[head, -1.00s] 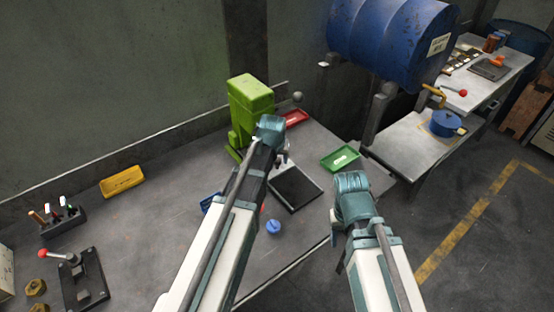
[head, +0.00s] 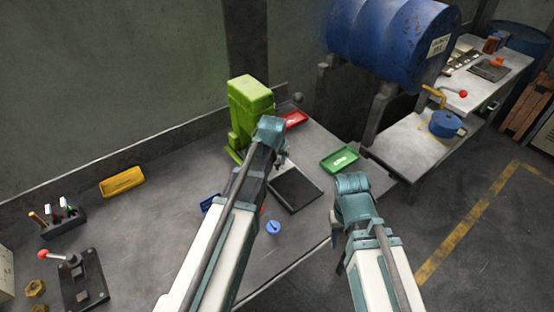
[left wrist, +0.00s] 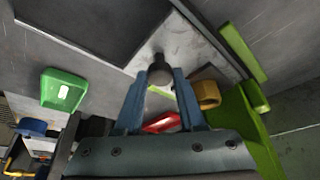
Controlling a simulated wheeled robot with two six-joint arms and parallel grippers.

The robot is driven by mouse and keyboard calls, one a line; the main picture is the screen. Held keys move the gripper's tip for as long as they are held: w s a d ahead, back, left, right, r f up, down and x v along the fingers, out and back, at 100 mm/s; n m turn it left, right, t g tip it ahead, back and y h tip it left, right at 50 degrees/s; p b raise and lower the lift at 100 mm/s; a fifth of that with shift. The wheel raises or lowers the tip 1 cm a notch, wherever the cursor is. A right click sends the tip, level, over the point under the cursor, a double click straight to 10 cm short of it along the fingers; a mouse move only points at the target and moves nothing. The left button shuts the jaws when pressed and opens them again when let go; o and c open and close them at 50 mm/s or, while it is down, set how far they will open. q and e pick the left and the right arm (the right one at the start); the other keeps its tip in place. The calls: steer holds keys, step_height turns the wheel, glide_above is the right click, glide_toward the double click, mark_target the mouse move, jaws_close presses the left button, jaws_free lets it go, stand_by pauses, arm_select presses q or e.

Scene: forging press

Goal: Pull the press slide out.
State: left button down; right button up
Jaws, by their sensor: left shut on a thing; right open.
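The green press (head: 251,100) stands at the back of the grey workbench, behind my left arm. In the left wrist view its green body (left wrist: 238,125) is at the right. My left gripper (left wrist: 160,82) is shut on a round dark grey knob (left wrist: 160,68), with a blue finger on each side of it. A pale metal plate (left wrist: 190,48) lies behind the knob; I cannot tell how they join. In the head view my left arm mostly hides the left gripper and the knob. My right gripper (head: 336,240) is open, low over the bench's right edge, partly hidden by its arm.
A dark flat plate (head: 296,188) lies right of my left gripper. A green tray (head: 340,160), red tray (head: 293,119) and yellow tray (head: 122,181) lie on the bench. A small blue knobbed piece (head: 273,228) is near the front.

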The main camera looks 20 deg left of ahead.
arm_select(q)
steer(key=shift+s, duration=0.1)
stand_by(0.5)
steer(key=s+d, duration=0.2)
steer(key=d, duration=0.1)
steer(key=s+d, duration=0.5)
steer(key=d, duration=0.2)
steer(key=shift+s, duration=0.35)
steer(key=c, duration=0.5)
jaws_free()
steer(key=p+v, duration=1.2)
steer(key=v, duration=0.1)
steer(key=shift+r+p, duration=0.4)
steer(key=shift+r, duration=0.05)
steer(key=shift+f, duration=0.1)
